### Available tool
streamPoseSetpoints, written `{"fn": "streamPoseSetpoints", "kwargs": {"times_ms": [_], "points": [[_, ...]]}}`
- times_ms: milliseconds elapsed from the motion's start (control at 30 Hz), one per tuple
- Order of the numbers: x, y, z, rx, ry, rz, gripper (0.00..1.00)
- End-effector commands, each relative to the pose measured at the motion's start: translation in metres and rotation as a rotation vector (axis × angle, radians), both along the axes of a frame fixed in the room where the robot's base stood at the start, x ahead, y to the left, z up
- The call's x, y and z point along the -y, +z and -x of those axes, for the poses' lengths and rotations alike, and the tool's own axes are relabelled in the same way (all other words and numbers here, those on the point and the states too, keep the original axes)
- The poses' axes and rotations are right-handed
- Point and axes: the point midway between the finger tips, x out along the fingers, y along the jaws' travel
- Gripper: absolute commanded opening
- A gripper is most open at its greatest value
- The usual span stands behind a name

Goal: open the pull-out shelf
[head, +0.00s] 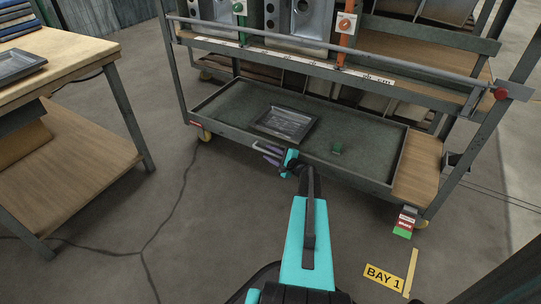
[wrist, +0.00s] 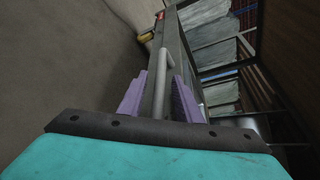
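The pull-out shelf is a dark grey-green tray (head: 222,106) on the lower level of the metal cart. My gripper (head: 271,155) is at this handle. In the wrist view its two purple fingers (wrist: 160,93) stand apart on either side of the bar. A narrow gap shows beside the bar, so the fingers look open around it.
A workbench (head: 75,60) stands at left. The cart's push bar (head: 330,55) runs above the shelf. Concrete floor (head: 190,235) in front is mostly clear, with a BAY 1 marking (head: 384,277) at right.

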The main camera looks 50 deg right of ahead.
Motion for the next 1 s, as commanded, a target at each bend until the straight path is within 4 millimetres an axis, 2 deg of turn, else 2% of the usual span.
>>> {"fn": "streamPoseSetpoints", "kwargs": {"times_ms": [300,467,500,1000], "points": [[0.0002,0.0002,-0.0014,0.000,0.000,0.000,0.29],[0.0002,0.0002,-0.0014,0.000,0.000,0.000,0.02],[0.0001,0.0002,-0.0013,0.000,0.000,0.000,0.00],[0.0004,-0.0006,0.0025,-0.001,-0.013,0.001,0.00]]}}
